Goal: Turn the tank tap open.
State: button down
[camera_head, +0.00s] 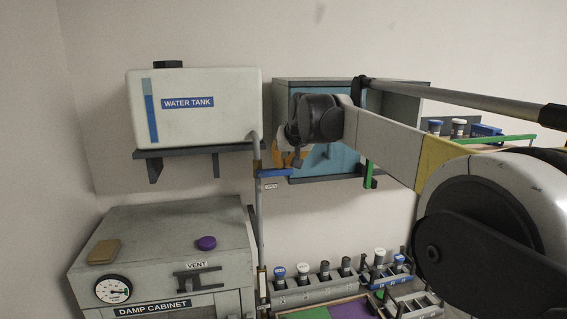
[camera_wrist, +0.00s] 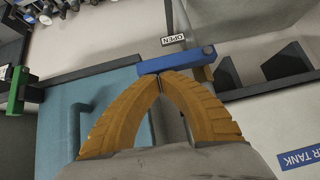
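The white water tank (camera_head: 205,108) sits on a dark shelf, with a grey pipe (camera_head: 260,225) running down from its right side. The tap's blue lever (camera_head: 272,173) points right from the pipe, roughly level, just above a small OPEN label (camera_head: 271,186). The lever (camera_wrist: 177,60) and the label (camera_wrist: 173,39) also show in the wrist view. My gripper (camera_head: 289,165) is by the lever's right part. In the wrist view the orange fingers of my gripper (camera_wrist: 165,76) meet at their tips, right at the lever's edge. I cannot tell whether they touch it.
A blue-fronted cabinet (camera_head: 330,165) with a handle stands close behind my gripper. A green lever (camera_head: 369,174) hangs at its right. Below are the damp cabinet (camera_head: 165,235) and a rack of bottles (camera_head: 313,290). The wall area between shelf and damp cabinet is clear.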

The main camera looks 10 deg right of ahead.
jog(key=shift+d+f+y, duration=0.1)
jog(key=shift+f+y, duration=0.2)
jog(key=shift+d+f+m+y+b, duration=0.15)
jog(key=shift+f+m+y+b, duration=0.25)
jog(key=shift+f+y+b, duration=0.15)
jog(key=shift+d+f+m+y+b, duration=0.15)
jog(key=shift+f+m+y+b, duration=0.3)
jog(key=shift+y, duration=0.1)
notch_tip(320, 180, down, 2)
jog(key=shift+m+t+y+b, duration=0.3)
jog(key=shift+m+y+b, duration=0.25)
jog(key=shift+y+b, duration=0.4)
jog(key=a+f+m+t+y+b, duration=0.1)
jog(key=y+b, duration=0.1)
jog(key=a+f+m+t+y+b, duration=0.1)
jog(key=f+m+y+b, duration=0.1)
jog(key=b, duration=0.1)
jog(key=a+f+m+y+b, duration=0.1)
jog(key=f+m+y+b, duration=0.1)
jog(key=y+b, duration=0.1)
jog(key=shift+a+f+t, duration=0.15)
jog(key=shift+a+t, duration=0.25)
jog(key=shift+a+f+b, duration=0.1)
jog(key=shift+a+b, duration=0.3)
jog(key=shift+b, duration=0.05)
jog(key=shift+a, duration=0.1)
